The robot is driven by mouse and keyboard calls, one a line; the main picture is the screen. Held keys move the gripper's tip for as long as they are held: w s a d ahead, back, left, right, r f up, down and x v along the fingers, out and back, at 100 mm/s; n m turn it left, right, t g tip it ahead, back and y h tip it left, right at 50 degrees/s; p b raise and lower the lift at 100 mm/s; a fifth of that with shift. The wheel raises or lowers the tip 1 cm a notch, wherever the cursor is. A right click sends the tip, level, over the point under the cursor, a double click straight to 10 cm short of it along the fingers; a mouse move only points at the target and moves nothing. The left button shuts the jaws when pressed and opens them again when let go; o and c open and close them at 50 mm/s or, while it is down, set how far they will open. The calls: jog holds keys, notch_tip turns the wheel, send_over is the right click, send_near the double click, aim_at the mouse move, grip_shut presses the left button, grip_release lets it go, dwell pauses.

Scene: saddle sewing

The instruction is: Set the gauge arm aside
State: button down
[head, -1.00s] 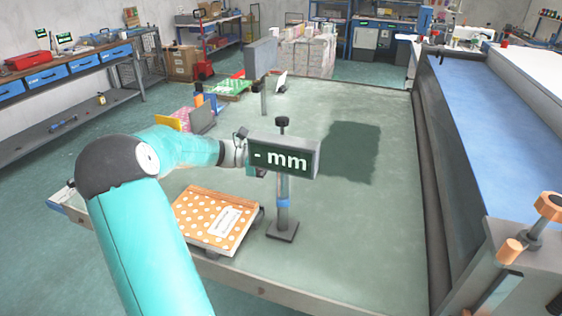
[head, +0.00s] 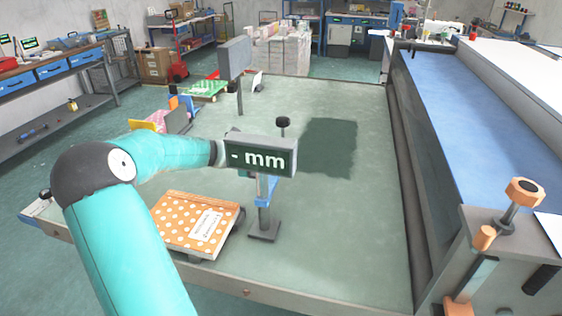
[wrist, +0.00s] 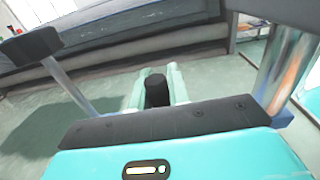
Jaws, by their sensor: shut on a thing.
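The gauge has a grey display box (head: 260,157) reading "- mm", a post with a blue collar (head: 264,189) and a dark square foot (head: 264,231). It stands near the table's front edge; I cannot tell whether the foot touches the table. A black knob (head: 283,122) shows behind the display. In the head view my gripper is hidden behind the display. In the wrist view my teal fingers (wrist: 155,91) are closed around a black piece (wrist: 157,90). A shiny post (wrist: 290,65) is on the right there, and a black-capped rod on the left.
An orange dotted book (head: 196,222) lies just left of the foot. Another grey box on a post (head: 235,58) stands farther back. A blue-topped machine bed (head: 470,110) borders the table's right side. The table's middle and right (head: 345,220) are clear.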

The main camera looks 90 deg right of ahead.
jog(key=shift+a+f, duration=0.1)
jog(key=shift+a, duration=0.2)
jog(key=c, duration=1.8)
grip_release()
jog(key=o, duration=0.4)
jog(key=shift+w+a, duration=0.1)
jog(key=shift+a, duration=0.2)
jog(key=shift+o, duration=0.4)
jog(key=shift+d, duration=0.1)
jog(key=shift+w+d, duration=0.3)
jog(key=shift+d, duration=0.1)
jog(key=v, duration=1.3)
